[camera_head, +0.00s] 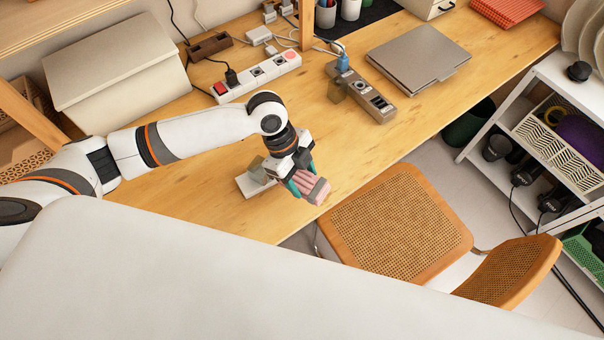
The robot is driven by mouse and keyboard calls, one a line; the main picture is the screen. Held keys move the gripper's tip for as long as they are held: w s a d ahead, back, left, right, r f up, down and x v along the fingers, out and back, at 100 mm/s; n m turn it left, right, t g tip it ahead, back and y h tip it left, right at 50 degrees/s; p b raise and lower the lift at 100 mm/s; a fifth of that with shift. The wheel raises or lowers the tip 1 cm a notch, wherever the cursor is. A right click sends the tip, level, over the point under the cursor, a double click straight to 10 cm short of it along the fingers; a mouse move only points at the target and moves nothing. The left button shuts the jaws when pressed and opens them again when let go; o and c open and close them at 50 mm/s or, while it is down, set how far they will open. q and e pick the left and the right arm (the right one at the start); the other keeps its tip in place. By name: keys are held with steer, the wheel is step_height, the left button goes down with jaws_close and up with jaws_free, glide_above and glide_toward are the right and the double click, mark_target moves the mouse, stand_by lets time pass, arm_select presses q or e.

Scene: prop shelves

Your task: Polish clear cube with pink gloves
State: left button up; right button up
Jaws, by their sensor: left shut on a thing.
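My left gripper (298,183) is shut on the pink gloves (316,190), a folded pink bundle held over the front edge of the desk. Teal finger parts show beside the bundle. A see-through, greyish cube (257,169) stands just left of the gripper on a small white block (247,187), partly hidden by the wrist. A similar see-through cube (335,92) sits further back beside the grey power strip. I cannot tell from looks which one is the task's clear cube. My right gripper is not in view.
A wooden desk (370,140) holds a white power strip (258,77), a grey-brown power strip (358,92) and a closed laptop (418,58). A cane chair (395,225) stands at the front edge. A white shelf cart (540,95) is at right. Bare desk lies right of the gripper.

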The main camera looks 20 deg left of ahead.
mark_target(261, 170)
arm_select(q)
steer(key=f+b, duration=0.3)
steer(key=a+f+b, duration=0.1)
steer(key=shift+w+f+b, duration=0.1)
steer(key=shift+f+b, duration=0.25)
steer(key=shift+f, duration=0.05)
steer(key=shift+w+a+r+p, duration=0.2)
steer(key=shift+a+p, duration=0.1)
steer(key=shift+a, duration=0.55)
steer(key=shift+w+a+f, duration=0.1)
steer(key=shift+w+a, duration=0.15)
steer(key=shift+a, duration=0.3)
stand_by(0.4)
steer(key=shift+p, duration=0.55)
steer(key=shift+w, duration=0.15)
steer(key=shift+w+d, duration=0.1)
steer(key=shift+w, duration=0.4)
steer(key=shift+s, duration=0.2)
